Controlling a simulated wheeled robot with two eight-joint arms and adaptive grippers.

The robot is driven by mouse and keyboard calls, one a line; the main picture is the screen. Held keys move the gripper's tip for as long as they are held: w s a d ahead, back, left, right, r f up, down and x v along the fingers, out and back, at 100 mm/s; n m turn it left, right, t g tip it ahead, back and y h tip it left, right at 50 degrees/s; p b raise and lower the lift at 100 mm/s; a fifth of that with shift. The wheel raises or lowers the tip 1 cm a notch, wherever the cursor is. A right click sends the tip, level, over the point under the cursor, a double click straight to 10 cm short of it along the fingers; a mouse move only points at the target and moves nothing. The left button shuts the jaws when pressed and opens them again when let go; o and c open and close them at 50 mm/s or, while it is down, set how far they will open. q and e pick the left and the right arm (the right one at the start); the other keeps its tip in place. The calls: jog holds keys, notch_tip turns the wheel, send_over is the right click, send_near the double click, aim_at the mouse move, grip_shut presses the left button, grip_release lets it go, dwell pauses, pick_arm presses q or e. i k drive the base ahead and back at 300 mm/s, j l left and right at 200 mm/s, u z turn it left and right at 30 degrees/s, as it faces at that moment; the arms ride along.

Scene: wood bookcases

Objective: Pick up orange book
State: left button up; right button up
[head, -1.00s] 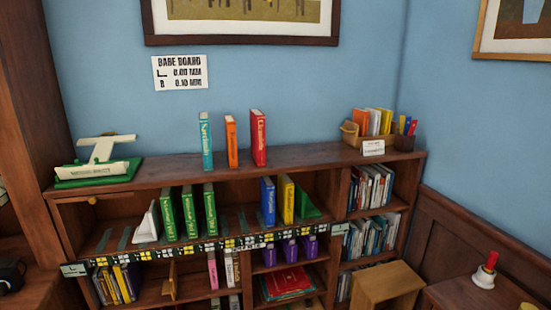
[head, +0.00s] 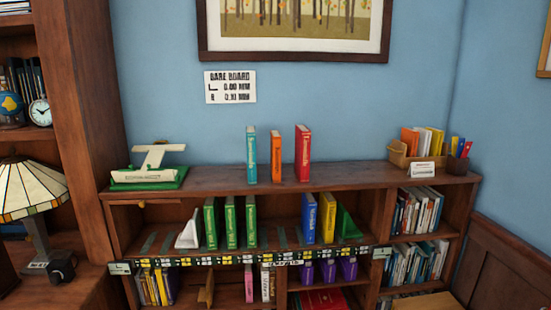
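The orange book (head: 276,157) stands upright on top of the low wooden bookcase (head: 350,178) in the head view. It is between a teal book (head: 251,155) on its left and a taller red book (head: 303,153) on its right, with small gaps on both sides. Neither of my grippers shows in the head view.
A green and white stand (head: 150,170) is at the top's left end. A wooden box of books (head: 398,155) and a pencil holder (head: 458,165) are at the right end. Green books (head: 230,222) fill part of the shelf below. A lamp (head: 30,195) stands at left.

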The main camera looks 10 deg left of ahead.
aim_at(276, 138)
jog(key=i+l, duration=0.3)
jog(key=i, duration=0.15)
jog(key=i+l, duration=0.3)
jog(key=i, duration=0.15)
